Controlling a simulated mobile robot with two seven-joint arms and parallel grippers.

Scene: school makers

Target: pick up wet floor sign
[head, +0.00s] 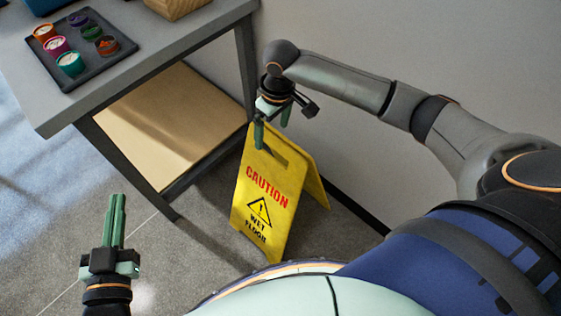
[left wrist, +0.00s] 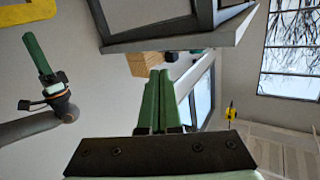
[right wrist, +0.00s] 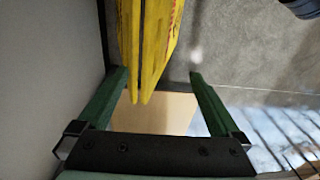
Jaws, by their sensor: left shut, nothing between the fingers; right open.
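The yellow wet floor sign (head: 262,195) stands upright on the grey floor beside the table, its two panels spread at the bottom. My right gripper (head: 272,138) is open at the top edge of the sign. In the right wrist view the sign's top (right wrist: 150,60) lies between the two open fingers (right wrist: 155,85), nearer the left one; I cannot tell whether either finger touches it. My left gripper (head: 117,212) is shut and empty, low at the left and apart from the sign. In the left wrist view its fingers (left wrist: 160,90) are together.
A grey table (head: 150,62) with a wooden lower shelf (head: 165,125) stands left of the sign. A dark tray (head: 100,65) with several small paint cups is on top. A wall (head: 350,50) rises behind the sign. Floor at the lower left is clear.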

